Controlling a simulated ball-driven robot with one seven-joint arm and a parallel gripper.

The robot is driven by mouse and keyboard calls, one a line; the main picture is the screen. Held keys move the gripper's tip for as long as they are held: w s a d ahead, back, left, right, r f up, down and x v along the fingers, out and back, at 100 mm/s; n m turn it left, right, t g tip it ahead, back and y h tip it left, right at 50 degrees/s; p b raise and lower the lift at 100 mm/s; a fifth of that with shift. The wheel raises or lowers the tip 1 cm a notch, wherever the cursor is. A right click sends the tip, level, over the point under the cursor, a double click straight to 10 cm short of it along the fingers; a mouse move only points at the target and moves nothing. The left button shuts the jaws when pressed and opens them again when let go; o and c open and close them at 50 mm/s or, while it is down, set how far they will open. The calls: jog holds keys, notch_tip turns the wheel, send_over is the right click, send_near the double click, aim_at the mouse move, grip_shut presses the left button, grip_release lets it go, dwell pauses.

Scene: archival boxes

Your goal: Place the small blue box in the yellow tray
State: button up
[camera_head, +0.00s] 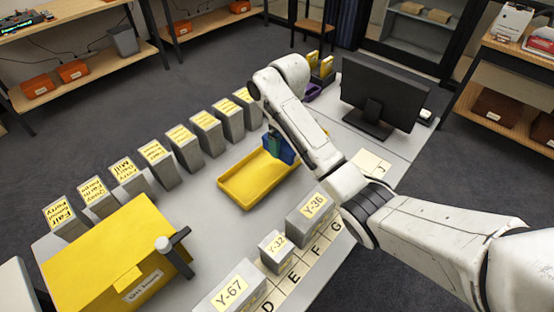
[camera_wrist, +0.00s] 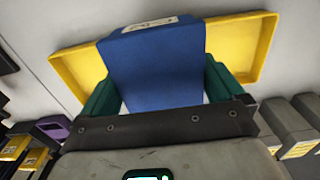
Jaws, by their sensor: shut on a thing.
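The small blue box (camera_wrist: 155,60) is held between the green fingers of my gripper (camera_wrist: 160,88) in the wrist view, with a pale label on its far end. In the head view the blue box (camera_head: 284,150) shows partly beside my gripper (camera_head: 276,141), at the tray's far right end. The yellow tray (camera_head: 230,190) lies on the grey table, and its visible inside is empty. The tray (camera_wrist: 262,40) spreads behind the box in the wrist view. I cannot tell how high the box is above the tray floor.
A row of grey labelled boxes (camera_head: 157,164) stands behind the tray. A big yellow box (camera_head: 110,262) is at the front left. Grey boxes, including Y-36 (camera_head: 312,212), stand at the front. A monitor (camera_head: 384,95) is at the back right. Bare table surrounds the tray.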

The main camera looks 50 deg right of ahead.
jog(key=w+f, duration=0.2)
jog(key=w+d+f, duration=0.1)
jog(key=w+f, duration=0.1)
jog(key=shift+f+b, duration=0.3)
jog(key=shift+f, duration=0.1)
jog(key=shift+w+f, duration=0.4)
jog(key=shift+f, duration=1.65)
jog(key=shift+f, duration=0.1)
jog(key=o, duration=0.8)
notch_tip(320, 180, up, 12)
jog(key=shift+r, duration=0.1)
jog(key=shift+r, duration=0.1)
